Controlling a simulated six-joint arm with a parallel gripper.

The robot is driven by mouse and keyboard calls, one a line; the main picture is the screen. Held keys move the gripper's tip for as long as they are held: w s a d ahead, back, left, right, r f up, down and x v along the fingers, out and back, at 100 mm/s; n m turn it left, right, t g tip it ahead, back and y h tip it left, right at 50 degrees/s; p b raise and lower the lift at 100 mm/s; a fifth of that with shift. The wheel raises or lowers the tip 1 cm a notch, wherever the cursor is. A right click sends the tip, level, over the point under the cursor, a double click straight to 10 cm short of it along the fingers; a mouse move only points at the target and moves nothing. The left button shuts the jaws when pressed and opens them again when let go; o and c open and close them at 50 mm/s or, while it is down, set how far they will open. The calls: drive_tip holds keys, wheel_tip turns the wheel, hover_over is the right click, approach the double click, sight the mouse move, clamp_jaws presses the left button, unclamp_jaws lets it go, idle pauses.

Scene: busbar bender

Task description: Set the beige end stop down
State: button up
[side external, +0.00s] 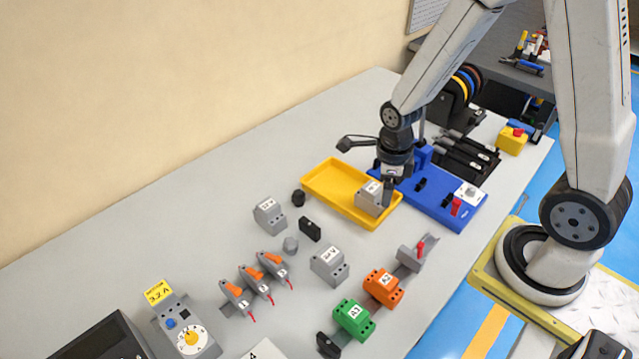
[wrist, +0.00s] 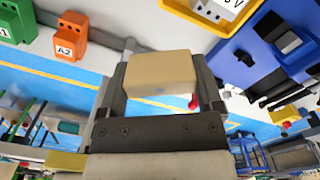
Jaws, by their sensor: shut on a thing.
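The beige end stop (wrist: 158,72) is a small block between the two fingers of my gripper (wrist: 160,82) in the wrist view. The fingers are shut on its sides. In the side view my gripper (side external: 389,188) points down at the right end of the yellow tray (side external: 325,181), beside the blue fixture (side external: 440,203). I cannot make out the end stop there. A short rail piece with a grey block and red lever (side external: 411,256) lies nearer the front edge. Whether the end stop touches anything below is hidden.
A grey labelled module (side external: 369,199) sits in the tray close to my fingers. Orange (side external: 384,287) and green (side external: 354,317) terminal blocks stand in front, with a grey module (side external: 329,266) to their left. Bare table lies along the wall side.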

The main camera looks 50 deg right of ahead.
drive_tip(key=d+m, duration=0.1)
drive_tip(key=m, duration=0.1)
drive_tip(key=d+m, duration=0.1)
drive_tip(key=m, duration=0.1)
drive_tip(key=w+d+m, duration=0.1)
drive_tip(key=m, duration=0.1)
drive_tip(key=shift+r+m, duration=0.15)
drive_tip(key=shift+m, duration=0.25)
drive_tip(key=w+f, duration=0.1)
drive_tip(key=w, duration=0.2)
drive_tip(key=w+f, duration=0.1)
drive_tip(key=w, duration=0.1)
drive_tip(key=w+d+f, duration=0.1)
drive_tip(key=w+f, duration=0.1)
drive_tip(key=w, duration=0.1)
drive_tip(key=shift+w+d, duration=0.1)
drive_tip(key=shift+w, duration=0.25)
hover_over(345, 193)
drive_tip(key=s, duration=0.2)
drive_tip(key=f, duration=0.4)
drive_tip(key=shift+w+f, duration=0.1)
drive_tip(key=shift+w, duration=0.1)
drive_tip(key=shift+w+f, duration=0.55)
drive_tip(key=shift+f, duration=0.05)
drive_tip(key=shift+w+d+f, duration=0.1)
drive_tip(key=shift+w+f, duration=0.15)
drive_tip(key=shift+f, duration=1.55)
